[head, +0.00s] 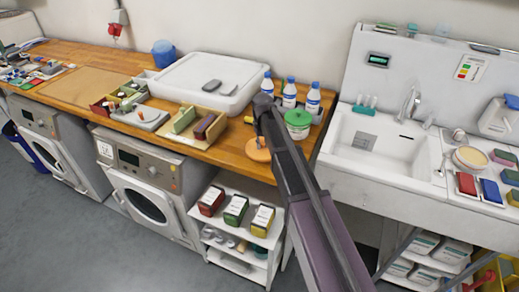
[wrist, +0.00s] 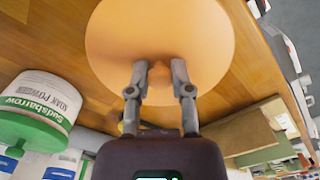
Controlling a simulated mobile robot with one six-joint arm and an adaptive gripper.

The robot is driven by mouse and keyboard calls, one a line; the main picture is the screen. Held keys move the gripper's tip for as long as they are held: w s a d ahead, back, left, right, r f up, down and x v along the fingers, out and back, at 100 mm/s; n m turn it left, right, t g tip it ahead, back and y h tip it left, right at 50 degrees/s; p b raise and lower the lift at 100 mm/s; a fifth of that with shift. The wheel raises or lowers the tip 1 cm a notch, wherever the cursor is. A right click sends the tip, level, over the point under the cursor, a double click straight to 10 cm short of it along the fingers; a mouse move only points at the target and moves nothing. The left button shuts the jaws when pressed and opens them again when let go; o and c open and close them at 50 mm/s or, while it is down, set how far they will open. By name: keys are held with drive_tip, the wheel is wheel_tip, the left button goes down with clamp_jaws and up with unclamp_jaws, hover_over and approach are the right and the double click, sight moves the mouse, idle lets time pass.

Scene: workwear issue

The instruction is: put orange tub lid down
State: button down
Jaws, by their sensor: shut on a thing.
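The orange tub lid (wrist: 160,25) is a round disc with a small knob, filling the upper middle of the wrist view. My gripper (wrist: 159,70) is shut on that knob, with one finger on each side. In the head view the lid (head: 257,152) shows at the front of the wooden counter, partly hidden by my arm. I cannot tell whether it touches the wood or is held just above it.
A green and white soak powder tub (head: 297,122) stands right of the lid, with several blue-capped bottles (head: 289,92) behind. The sink (head: 378,145) lies further right. A tray with a green and a brown block (head: 190,128) is left. Bare wood (head: 232,146) lies between.

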idle(0.3)
drive_tip(key=shift+w+a, duration=0.3)
drive_tip(key=shift+w, duration=0.25)
drive_tip(key=shift+w+f+b, duration=0.1)
drive_tip(key=shift+f+b, duration=1.7)
drive_tip(key=shift+f, duration=0.15)
drive_tip(key=c, duration=0.5)
unclamp_jaws()
